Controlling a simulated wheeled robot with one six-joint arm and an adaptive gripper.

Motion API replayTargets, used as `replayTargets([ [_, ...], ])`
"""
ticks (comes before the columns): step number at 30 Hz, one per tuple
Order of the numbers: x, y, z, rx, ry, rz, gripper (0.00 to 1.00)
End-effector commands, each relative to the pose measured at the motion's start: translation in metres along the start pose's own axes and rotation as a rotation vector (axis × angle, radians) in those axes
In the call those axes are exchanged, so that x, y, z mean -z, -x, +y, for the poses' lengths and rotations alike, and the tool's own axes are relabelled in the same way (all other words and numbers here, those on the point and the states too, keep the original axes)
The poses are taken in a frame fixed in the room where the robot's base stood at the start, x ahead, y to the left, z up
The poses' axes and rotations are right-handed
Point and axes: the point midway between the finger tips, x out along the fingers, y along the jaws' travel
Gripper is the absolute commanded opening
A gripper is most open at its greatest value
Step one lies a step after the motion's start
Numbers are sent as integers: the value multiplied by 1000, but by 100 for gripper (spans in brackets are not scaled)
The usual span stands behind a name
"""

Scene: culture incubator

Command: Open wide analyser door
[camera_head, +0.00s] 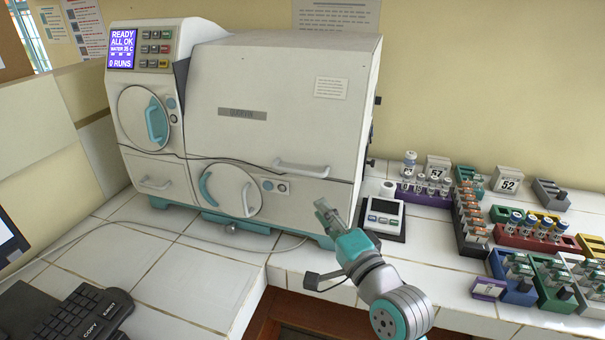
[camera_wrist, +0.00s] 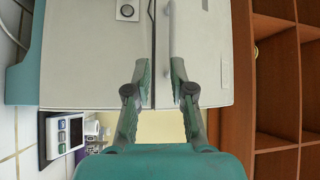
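The analyser (camera_head: 270,110) is a large white box with a display at its upper left. Its wide door (camera_head: 270,95) is the big upper panel and looks shut. A pale bar handle (camera_head: 301,170) sits near the door's lower edge, above a dark seam. In the wrist view, which is turned sideways, the handle (camera_wrist: 171,30) runs just right of the seam. My gripper (camera_head: 324,212) is in front of the analyser's lower right part, below and right of the handle. In the wrist view my gripper (camera_wrist: 161,68) is open, with nothing between its fingers.
A small scale (camera_head: 384,218) stands right of the analyser, near my arm. Racks of vials (camera_head: 535,230) cover the right counter. A keyboard (camera_head: 80,312) lies at the lower left. A cable crosses the analyser's front. The tiles in front of the analyser (camera_head: 160,270) are mostly clear.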

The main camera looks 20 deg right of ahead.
Motion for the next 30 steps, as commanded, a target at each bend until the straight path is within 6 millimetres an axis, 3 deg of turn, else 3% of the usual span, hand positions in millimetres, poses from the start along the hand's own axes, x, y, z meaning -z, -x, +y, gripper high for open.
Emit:
replayTargets([
  [3, 4, -9, -15, 15, -28, -11, 23],
  [10, 4, -24, -18, 17, -40, -17, 23],
  [21, 2, -86, -20, 17, -39, -17, 23],
  [30, 2, -116, -20, 16, -39, -16, 23],
])
